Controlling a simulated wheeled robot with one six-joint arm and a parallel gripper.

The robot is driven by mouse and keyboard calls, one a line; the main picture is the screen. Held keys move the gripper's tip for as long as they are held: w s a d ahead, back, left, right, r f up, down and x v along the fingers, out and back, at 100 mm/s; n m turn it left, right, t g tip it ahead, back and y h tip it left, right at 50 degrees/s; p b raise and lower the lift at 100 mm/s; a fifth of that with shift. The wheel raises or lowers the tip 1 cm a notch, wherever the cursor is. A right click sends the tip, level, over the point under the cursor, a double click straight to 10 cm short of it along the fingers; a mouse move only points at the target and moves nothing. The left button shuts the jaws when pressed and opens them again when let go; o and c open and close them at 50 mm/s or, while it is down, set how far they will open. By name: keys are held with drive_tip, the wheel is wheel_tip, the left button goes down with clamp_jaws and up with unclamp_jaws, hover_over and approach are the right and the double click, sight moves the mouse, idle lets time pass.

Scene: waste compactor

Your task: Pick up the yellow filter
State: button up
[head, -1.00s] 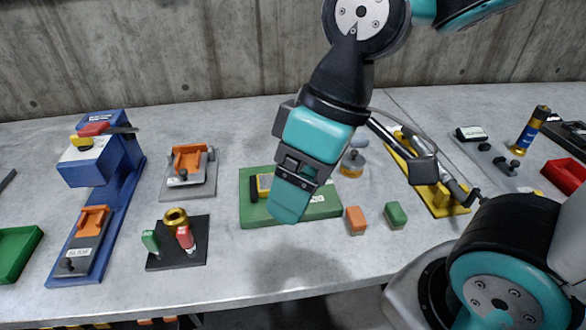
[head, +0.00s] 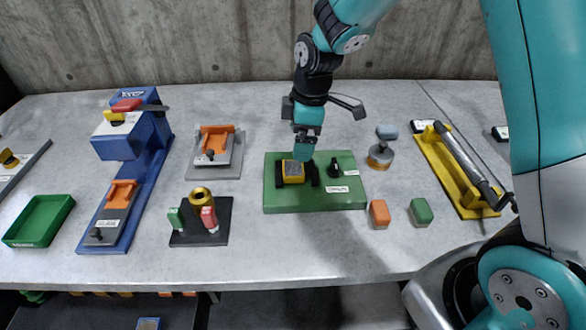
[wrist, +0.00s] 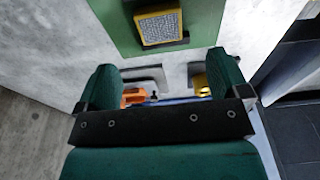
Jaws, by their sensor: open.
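The yellow filter (head: 292,172) is a small block with a yellow frame and a grey mesh face. It sits on the green board (head: 285,202), between dark upright holders, near the board's left end. My gripper (head: 303,150) points down over the back of the board, just behind and right of the filter in the head view. In the wrist view my gripper (wrist: 163,85) has its two green fingers spread with nothing between them. The filter (wrist: 158,26) shows there near the top edge, beyond the fingertips and apart from them.
A black knob (head: 335,168) stands on the board right of the filter. An orange block (head: 379,213) and a green block (head: 421,211) lie to the right. A black stand (head: 219,230) is at front left. The table's front middle is clear.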

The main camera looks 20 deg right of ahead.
sight(294, 168)
drive_tip(key=f, duration=0.2)
drive_tip(key=a+f+p, duration=0.1)
drive_tip(key=f, duration=0.5)
drive_tip(key=shift+w+a+f+p, duration=0.2)
drive_tip(key=shift+w+f+p, duration=0.05)
drive_tip(key=shift+p, duration=0.1)
drive_tip(key=c, duration=1)
drive_tip(key=shift+r, duration=0.1)
